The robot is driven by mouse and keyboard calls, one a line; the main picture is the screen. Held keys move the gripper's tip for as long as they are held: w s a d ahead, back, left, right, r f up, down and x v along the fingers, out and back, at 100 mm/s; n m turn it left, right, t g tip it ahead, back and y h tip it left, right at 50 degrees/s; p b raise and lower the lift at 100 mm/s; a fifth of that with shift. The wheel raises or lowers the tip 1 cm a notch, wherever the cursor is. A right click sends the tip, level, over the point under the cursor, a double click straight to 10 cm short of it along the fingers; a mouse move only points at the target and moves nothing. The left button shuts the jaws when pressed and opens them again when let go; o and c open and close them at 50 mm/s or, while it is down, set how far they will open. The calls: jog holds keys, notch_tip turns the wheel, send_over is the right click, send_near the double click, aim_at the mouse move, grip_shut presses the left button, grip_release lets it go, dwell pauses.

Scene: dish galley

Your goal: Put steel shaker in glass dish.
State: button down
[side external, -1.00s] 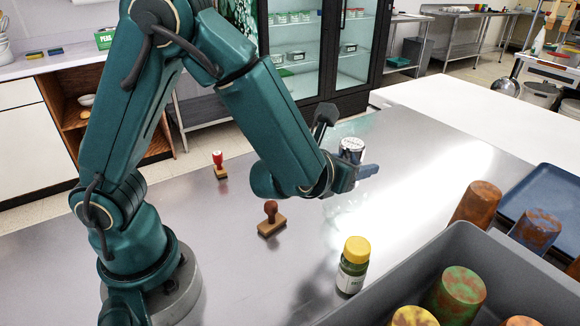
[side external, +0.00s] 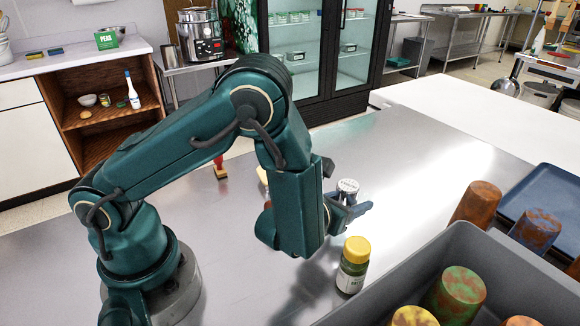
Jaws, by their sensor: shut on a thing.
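The steel shaker (side external: 348,187) is a small silvery cylinder with a pale, dotted top. It stands roughly upright between the fingers of my gripper (side external: 351,206), which is shut on it. The fingers hide its lower part, and I cannot tell how far its base is above the steel counter. I cannot make out the glass dish clearly; glare and my arm cover parts of the counter.
A yellow-lidded jar (side external: 352,265) stands just in front of my gripper. A grey bin (side external: 462,250) with several stained cups is at the front right, beside a blue tray (side external: 548,205). A red-handled stamp (side external: 220,168) is behind my arm. The counter's back right is clear.

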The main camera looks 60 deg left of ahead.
aim_at(346, 203)
jog(key=shift+f, duration=0.5)
jog(key=shift+c, duration=1.7)
grip_release()
jog(key=shift+r, duration=0.45)
jog(key=v, duration=0.7)
jog(key=shift+s+d+r, duration=0.1)
jog(key=shift+s+r, duration=0.05)
jog(key=shift+s, duration=0.1)
